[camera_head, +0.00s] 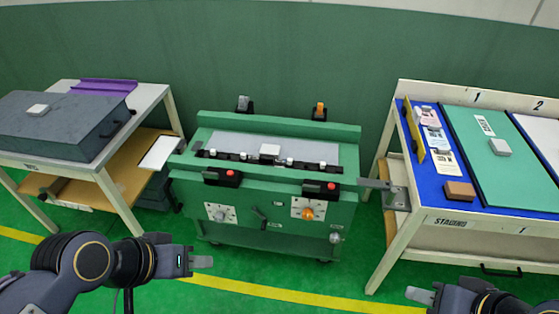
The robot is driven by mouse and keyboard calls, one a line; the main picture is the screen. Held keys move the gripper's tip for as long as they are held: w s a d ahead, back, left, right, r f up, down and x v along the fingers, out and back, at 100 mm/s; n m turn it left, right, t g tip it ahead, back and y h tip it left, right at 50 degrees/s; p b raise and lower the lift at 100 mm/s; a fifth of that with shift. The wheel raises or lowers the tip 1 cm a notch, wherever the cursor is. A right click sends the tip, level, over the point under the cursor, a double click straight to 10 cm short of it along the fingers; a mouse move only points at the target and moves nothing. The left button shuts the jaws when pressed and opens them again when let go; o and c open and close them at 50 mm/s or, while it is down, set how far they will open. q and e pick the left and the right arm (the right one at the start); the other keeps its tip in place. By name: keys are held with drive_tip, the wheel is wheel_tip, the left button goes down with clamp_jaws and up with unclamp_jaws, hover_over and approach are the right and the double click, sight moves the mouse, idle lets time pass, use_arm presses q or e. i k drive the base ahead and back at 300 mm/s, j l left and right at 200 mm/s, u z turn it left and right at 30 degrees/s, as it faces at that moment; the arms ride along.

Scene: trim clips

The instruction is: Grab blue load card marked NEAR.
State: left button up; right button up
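Several small printed cards lie in a row on a blue panel (477,201) at the left of the staging table, on the right of the head view. One is pale pink (426,116), one is whitish blue (434,138) and one is cream (444,163). Their print is too small to read, so I cannot tell which is marked NEAR. My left gripper (202,262) is in front of the green machine, far from the cards. My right gripper (420,296) is low at the bottom edge, in front of the staging table. Neither appears to hold anything; the finger gaps are not clear.
The staging table (390,216) also bears a brown block (459,191), a yellow strip (413,132) and a green panel (505,185). The green machine (262,184) stands mid-scene. A left table (157,92) carries a grey case (60,127). Floor in front is clear.

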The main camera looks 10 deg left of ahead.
sight(436, 137)
drive_tip(key=i+l+z, duration=0.25)
drive_tip(key=l, duration=0.25)
drive_tip(key=i+l+z, duration=0.25)
drive_tip(key=i+l, duration=0.1)
drive_tip(key=l, duration=0.1)
